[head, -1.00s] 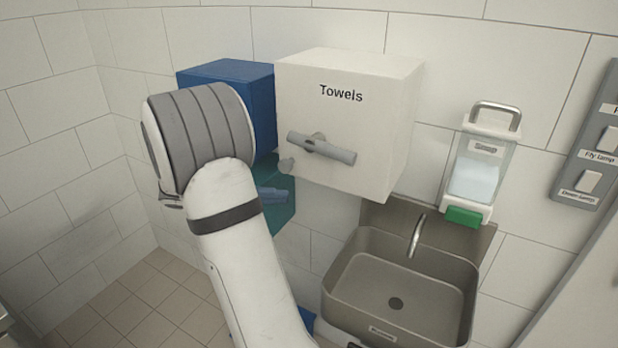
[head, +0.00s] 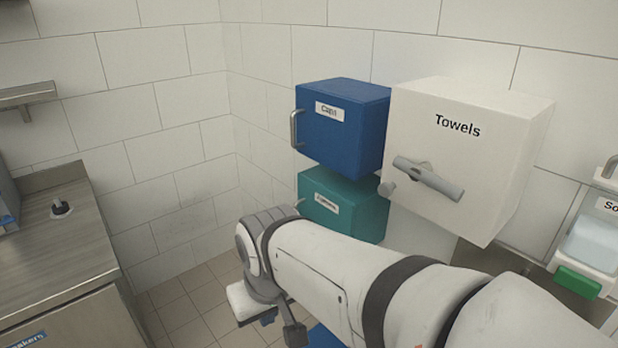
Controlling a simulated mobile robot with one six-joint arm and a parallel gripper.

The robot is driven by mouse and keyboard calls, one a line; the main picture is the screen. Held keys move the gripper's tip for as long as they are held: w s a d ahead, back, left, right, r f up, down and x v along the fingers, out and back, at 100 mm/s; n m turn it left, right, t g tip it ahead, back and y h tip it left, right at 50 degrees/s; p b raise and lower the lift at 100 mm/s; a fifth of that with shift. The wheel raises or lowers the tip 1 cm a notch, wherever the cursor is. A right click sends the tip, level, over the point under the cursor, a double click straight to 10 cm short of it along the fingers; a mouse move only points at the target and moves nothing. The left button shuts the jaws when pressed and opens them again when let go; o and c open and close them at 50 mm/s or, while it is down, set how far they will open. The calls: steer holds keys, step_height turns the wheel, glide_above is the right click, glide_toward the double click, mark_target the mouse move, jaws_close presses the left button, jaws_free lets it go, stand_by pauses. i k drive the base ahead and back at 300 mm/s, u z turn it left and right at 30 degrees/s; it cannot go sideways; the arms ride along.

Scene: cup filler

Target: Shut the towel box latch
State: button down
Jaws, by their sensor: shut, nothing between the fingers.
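The white towel box (head: 497,130), lettered "Towels", hangs on the tiled wall right of centre. Its latch (head: 428,179) is a grey bar on a round pivot on the front face, tilted down to the right. My gripper (head: 282,328) is low in the picture, below and left of the box and well apart from the latch. It is shut and holds nothing; its fingers are small and partly hidden behind my arm.
A blue box (head: 345,140) with a handle hangs left of the towel box, with a teal box (head: 350,205) below it. A soap dispenser (head: 592,245) is at the right edge. A steel counter (head: 60,255) stands at left. Tiled floor between counter and boxes is open.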

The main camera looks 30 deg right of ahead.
mark_target(422, 172)
steer(key=u, duration=0.6)
steer(key=k, duration=1.7)
steer(key=z, duration=0.4)
steer(key=i, duration=1.05)
steer(key=z, duration=0.05)
